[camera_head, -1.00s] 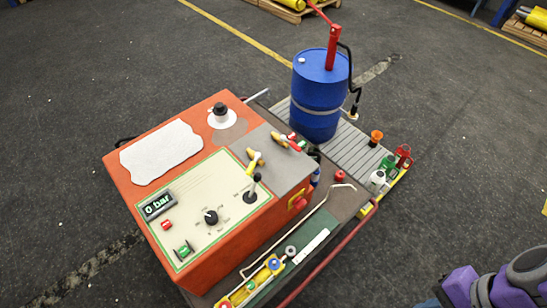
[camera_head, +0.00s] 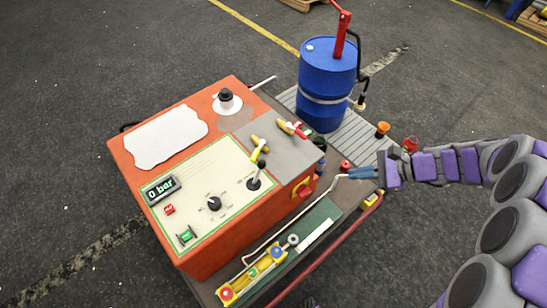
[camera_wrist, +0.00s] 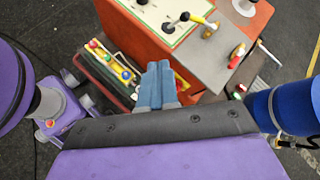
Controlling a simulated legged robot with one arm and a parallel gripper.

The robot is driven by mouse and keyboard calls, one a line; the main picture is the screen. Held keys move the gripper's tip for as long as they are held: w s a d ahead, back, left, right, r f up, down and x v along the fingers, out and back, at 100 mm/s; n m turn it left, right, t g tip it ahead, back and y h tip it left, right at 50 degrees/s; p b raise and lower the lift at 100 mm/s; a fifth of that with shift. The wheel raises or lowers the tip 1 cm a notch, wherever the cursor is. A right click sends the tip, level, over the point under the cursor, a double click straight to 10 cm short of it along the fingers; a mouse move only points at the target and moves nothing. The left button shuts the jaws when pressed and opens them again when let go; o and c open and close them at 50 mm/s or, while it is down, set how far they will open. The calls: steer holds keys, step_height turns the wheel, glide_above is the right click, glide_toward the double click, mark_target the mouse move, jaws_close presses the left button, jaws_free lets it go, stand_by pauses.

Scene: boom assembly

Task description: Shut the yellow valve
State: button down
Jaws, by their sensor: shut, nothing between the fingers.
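The yellow valve (camera_head: 257,149) stands on the grey right part of the orange box's top, beside a black lever. In the wrist view its yellow handle (camera_wrist: 210,28) shows near the top edge. My gripper (camera_head: 362,173) is to the right of the orange box, apart from the valve. Its blue fingers (camera_wrist: 157,85) are shut and empty, pointing toward the box's near side in the wrist view. A second valve (camera_head: 292,129) with a red handle sits just behind the yellow one.
The orange box (camera_head: 235,225) has a panel with a display reading 0 bar (camera_head: 162,189) and a black knob (camera_head: 214,203). A blue drum (camera_head: 326,80) with a red pump stands behind. A red rail (camera_head: 325,252) runs along the cart's near edge. Open floor lies around.

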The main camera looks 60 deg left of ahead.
steer(key=a+f+m+g+y, duration=0.1)
steer(key=a+f+m+y, duration=0.15)
steer(key=a+f, duration=0.85)
steer(key=m+g+y+b, duration=0.1)
steer(key=m+y, duration=0.1)
steer(key=m, duration=0.1)
glide_toward(257, 156)
steer(key=b+x, duration=0.1)
steer(key=x, duration=0.2)
steer(key=b+x, duration=0.2)
steer(key=x, duration=0.2)
steer(key=shift+w+a+f, duration=0.15)
steer(key=shift+w+f, duration=0.05)
steer(key=shift+w, duration=0.15)
steer(key=shift+s, duration=0.1)
steer(key=shift+s+a+r+p, duration=0.25)
steer(key=shift+s+p, duration=0.3)
steer(key=shift+p, duration=0.6)
steer(key=shift+s+a+f+p, duration=0.25)
steer(key=shift+a+p, duration=0.05)
steer(key=shift+a, duration=0.05)
